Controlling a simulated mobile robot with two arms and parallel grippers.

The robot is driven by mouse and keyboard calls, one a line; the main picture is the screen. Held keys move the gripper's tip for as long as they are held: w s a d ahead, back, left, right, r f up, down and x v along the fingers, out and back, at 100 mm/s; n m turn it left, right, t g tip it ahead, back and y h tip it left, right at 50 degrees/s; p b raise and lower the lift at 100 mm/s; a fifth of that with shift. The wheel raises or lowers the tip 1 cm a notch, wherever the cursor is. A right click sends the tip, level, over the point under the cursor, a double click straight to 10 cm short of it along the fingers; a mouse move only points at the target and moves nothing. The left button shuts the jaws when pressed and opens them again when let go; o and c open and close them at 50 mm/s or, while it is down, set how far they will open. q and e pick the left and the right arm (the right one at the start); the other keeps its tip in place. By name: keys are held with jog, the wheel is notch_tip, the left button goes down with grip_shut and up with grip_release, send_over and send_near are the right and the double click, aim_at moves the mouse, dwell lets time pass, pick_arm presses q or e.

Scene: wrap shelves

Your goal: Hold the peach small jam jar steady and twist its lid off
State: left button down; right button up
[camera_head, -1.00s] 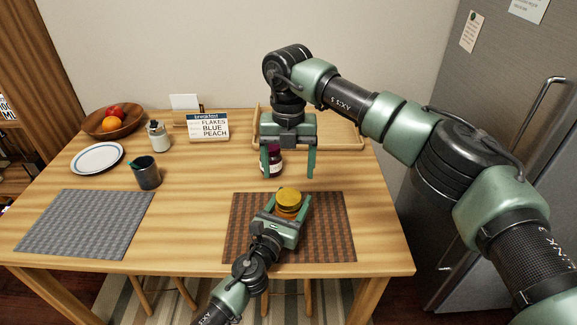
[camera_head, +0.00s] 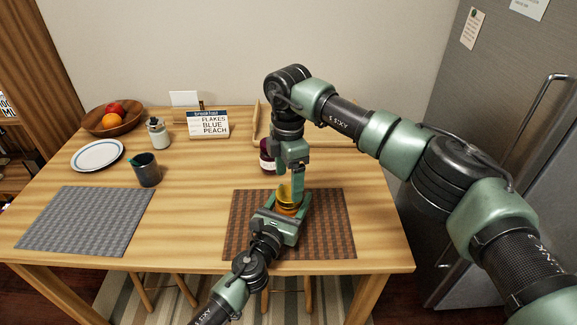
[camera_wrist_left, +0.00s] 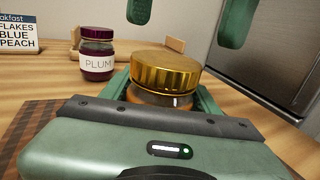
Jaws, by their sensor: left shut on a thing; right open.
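The peach jam jar (camera_head: 287,210) is small, with amber contents and a gold lid (camera_head: 284,193). It stands upright over the brown woven mat (camera_head: 335,225). My left gripper (camera_head: 281,222) is shut on the jar body, which its jaws mostly hide. In the left wrist view the lid (camera_wrist_left: 165,73) sits on the jar (camera_wrist_left: 155,98). My right gripper (camera_head: 296,187) is open, with its fingers pointing down over the lid. Seen edge-on, one finger covers part of the lid. In the left wrist view its two fingertips (camera_wrist_left: 188,28) are spread above the lid.
A plum jam jar (camera_wrist_left: 97,55) stands behind, close to my right gripper in the head view. A wooden tray (camera_head: 335,133) lies at the back. A breakfast sign (camera_head: 208,125), dark mug (camera_head: 146,171), plate (camera_head: 97,156) and fruit bowl (camera_head: 130,122) are further left.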

aim_at(289, 193)
jog(key=shift+f, duration=1.9)
